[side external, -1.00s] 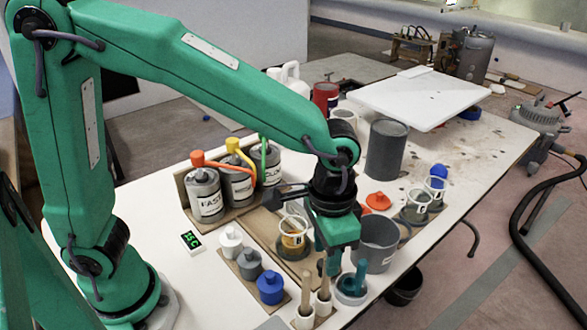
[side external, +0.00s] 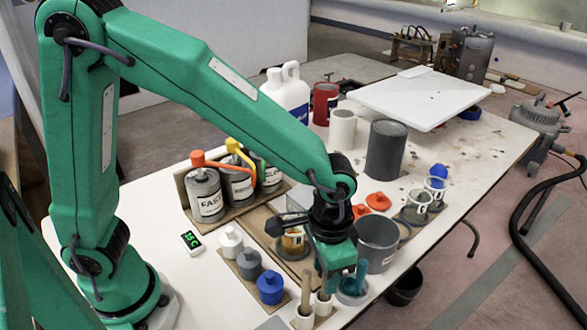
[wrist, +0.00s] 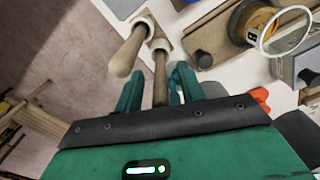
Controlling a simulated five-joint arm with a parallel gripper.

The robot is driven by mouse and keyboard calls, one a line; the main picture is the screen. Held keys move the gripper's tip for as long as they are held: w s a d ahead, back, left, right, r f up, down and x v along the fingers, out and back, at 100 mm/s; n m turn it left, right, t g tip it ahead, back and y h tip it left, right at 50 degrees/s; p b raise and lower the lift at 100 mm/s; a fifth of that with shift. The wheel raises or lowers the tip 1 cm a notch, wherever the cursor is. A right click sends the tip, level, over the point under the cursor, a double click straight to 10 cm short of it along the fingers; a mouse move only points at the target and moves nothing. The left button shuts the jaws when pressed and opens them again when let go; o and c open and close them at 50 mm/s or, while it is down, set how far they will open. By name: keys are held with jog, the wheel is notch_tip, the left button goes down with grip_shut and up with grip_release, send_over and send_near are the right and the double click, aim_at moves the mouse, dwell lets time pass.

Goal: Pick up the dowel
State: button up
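Two wooden dowels stand in white holders at the table's front edge in the side view, a left dowel (side external: 306,291) and a right dowel (side external: 323,284). In the wrist view, the left dowel (wrist: 128,54) leans outside my fingers. The right dowel (wrist: 160,78) reaches between them. My gripper (wrist: 157,84) is open, with one finger on each side of that dowel and a visible gap. In the side view, my gripper (side external: 335,285) is low at the right holder and hides part of the dowel.
An amber cup (side external: 293,240) is behind my gripper.

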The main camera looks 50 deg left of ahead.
grip_shut()
jog(key=shift+r, duration=0.15)
jog(key=shift+r, duration=4.9)
jog(key=shift+w+a, duration=0.1)
